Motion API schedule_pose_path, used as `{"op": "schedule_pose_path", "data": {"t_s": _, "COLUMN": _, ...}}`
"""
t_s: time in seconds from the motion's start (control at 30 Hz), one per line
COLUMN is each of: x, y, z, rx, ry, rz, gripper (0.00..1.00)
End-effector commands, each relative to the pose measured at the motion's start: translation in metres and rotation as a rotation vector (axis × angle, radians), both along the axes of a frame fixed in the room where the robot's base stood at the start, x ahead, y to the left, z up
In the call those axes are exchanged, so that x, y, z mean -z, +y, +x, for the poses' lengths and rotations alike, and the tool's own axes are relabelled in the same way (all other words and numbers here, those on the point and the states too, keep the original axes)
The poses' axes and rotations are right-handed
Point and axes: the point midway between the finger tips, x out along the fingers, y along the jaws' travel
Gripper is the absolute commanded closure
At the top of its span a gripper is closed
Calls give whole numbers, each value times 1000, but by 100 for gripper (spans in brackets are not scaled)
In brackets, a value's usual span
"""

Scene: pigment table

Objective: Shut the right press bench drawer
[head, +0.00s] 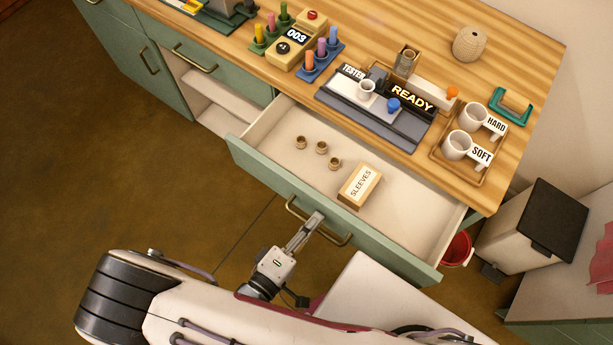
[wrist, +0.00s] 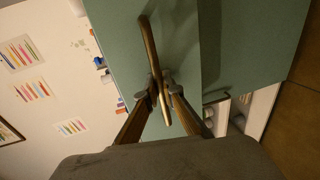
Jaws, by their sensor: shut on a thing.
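The right press bench drawer (head: 278,128) is pulled open, with a green front and a pale inside. Its brass handle (head: 338,237) runs along the front. My gripper (head: 316,219) is at the handle's middle in the head view. In the wrist view, my gripper (wrist: 161,88) has its fingers closed around the brass handle (wrist: 150,52), one on each side. In the drawer lie three small brown rings (head: 321,147) and a box labelled SLEEVES (head: 359,186).
The wooden bench top (head: 500,60) above carries a tester (head: 378,103) and two white cups (head: 458,145) on a tray. Open floor (head: 90,150) lies at the left.

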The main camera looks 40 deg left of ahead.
Motion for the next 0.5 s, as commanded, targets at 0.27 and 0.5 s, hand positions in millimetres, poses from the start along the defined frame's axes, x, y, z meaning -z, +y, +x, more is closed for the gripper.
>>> {"op": "schedule_pose_path", "data": {"t_s": 0.27, "x": -2, "y": 0, "z": 44, "rx": 3, "ry": -5, "rz": 0, "gripper": 100}}
{"op": "schedule_pose_path", "data": {"t_s": 0.5, "x": -2, "y": -1, "z": 81, "rx": 5, "ry": -6, "rz": 1, "gripper": 100}}
